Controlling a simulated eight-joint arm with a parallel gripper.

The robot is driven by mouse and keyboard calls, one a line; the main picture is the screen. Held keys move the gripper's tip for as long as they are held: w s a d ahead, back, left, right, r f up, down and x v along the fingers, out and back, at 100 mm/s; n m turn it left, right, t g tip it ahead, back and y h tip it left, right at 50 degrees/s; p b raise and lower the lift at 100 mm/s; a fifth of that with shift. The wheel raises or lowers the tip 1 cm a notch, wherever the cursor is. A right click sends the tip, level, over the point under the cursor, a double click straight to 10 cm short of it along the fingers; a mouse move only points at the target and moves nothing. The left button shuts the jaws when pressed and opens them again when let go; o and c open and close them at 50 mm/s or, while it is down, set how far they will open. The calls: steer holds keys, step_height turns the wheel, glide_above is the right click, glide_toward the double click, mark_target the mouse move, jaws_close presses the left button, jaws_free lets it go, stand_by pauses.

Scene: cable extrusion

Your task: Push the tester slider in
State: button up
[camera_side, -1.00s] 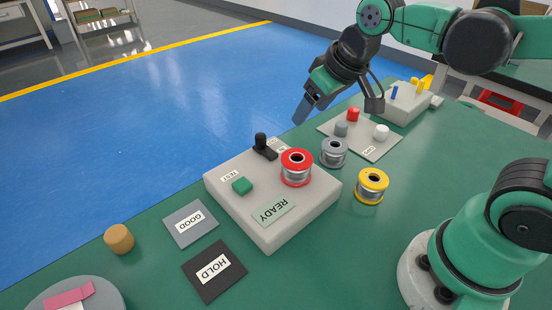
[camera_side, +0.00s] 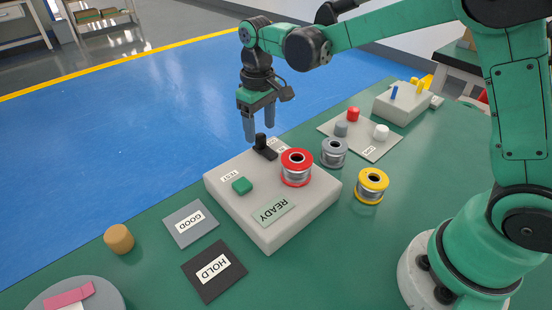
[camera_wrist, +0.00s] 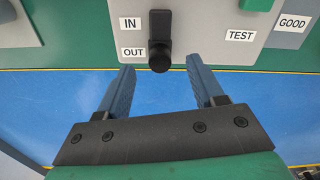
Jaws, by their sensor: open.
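The tester (camera_side: 302,217) is a light grey box with a READY label, a green TEST button (camera_side: 242,186) and a red-rimmed spool (camera_side: 296,168) on top. Its slider is a black knob (camera_side: 260,141) on a black plate near the box's far edge. In the wrist view the slider knob (camera_wrist: 160,57) is beside the OUT label, with IN farther along the plate. My gripper (camera_side: 260,138) is open and empty, fingers pointing down over the slider. In the wrist view the fingers (camera_wrist: 164,78) are on either side of the knob's line, apart from it.
A grey spool (camera_side: 334,153) and a yellow spool (camera_side: 371,186) stand right of the tester. A plate with red, grey and white pegs (camera_side: 365,145) lies behind them. GOOD (camera_side: 191,224) and HOLD (camera_side: 214,270) mats lie in front. A tan cylinder (camera_side: 119,239) stands at left.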

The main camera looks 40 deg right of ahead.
steer(key=shift+f, duration=0.95)
jaws_close()
stand_by(0.7)
